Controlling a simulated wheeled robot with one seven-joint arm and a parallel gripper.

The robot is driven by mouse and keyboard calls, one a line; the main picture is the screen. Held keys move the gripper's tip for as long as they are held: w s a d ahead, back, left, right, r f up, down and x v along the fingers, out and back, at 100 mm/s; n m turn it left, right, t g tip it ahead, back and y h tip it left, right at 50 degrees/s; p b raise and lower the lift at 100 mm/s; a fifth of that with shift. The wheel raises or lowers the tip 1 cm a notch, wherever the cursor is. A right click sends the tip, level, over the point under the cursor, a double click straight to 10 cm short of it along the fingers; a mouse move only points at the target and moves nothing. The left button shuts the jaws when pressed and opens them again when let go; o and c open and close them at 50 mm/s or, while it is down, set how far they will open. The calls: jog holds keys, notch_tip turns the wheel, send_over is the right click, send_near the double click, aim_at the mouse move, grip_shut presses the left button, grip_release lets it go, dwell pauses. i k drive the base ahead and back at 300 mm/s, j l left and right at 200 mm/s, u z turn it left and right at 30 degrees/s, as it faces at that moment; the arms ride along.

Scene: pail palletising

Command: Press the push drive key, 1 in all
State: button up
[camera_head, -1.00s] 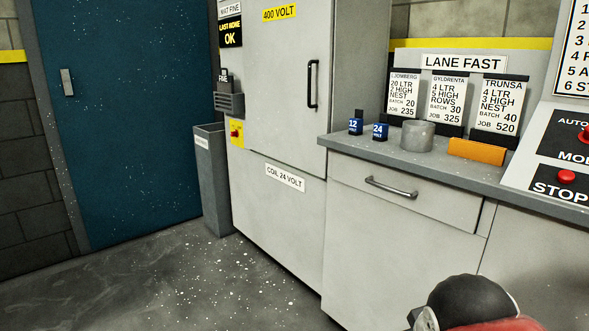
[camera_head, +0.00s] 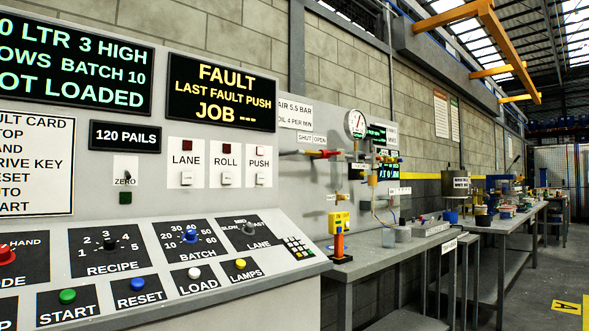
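The push drive key (camera_head: 260,179) is a small white key on a white plate marked PUSH, in the middle of the grey control panel. The display above (camera_head: 222,92) reads FAULT, LAST FAULT PUSH, JOB and dashes. My gripper is not in this view, and nothing covers the push key.
A sloped console (camera_head: 150,262) with knobs and coloured buttons juts out below the keys.

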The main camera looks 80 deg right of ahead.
aim_at(260, 179)
jog(key=z, duration=2.45)
